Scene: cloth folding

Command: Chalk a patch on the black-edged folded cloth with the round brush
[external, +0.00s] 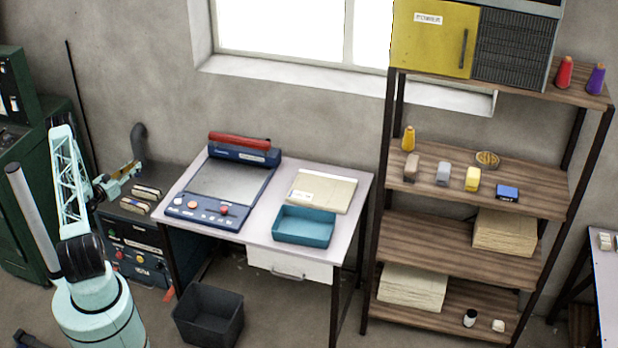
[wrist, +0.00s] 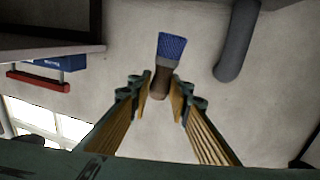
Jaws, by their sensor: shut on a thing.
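My gripper (wrist: 162,88) is shut on a brush (wrist: 161,82) with a brown handle and blue bristles, which point away from the jaws. In the external view my gripper (external: 132,170) is raised above the dark cabinet, left of the work table; the brush is too small to make out there. A beige folded cloth (external: 335,193) lies flat on the table at the back right, apart from the gripper. I cannot make out a black edge on it. More beige folded cloths are stacked on the shelves (external: 505,232), (external: 412,287), with their edges not clear.
A blue press (external: 212,212) with a red handle stands on the table's left half. A teal tray (external: 303,243) sits at the table's front right. The dark cabinet (external: 130,235) stands left of the table. A dark bin (external: 208,328) is on the floor. A shelf rack stands right.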

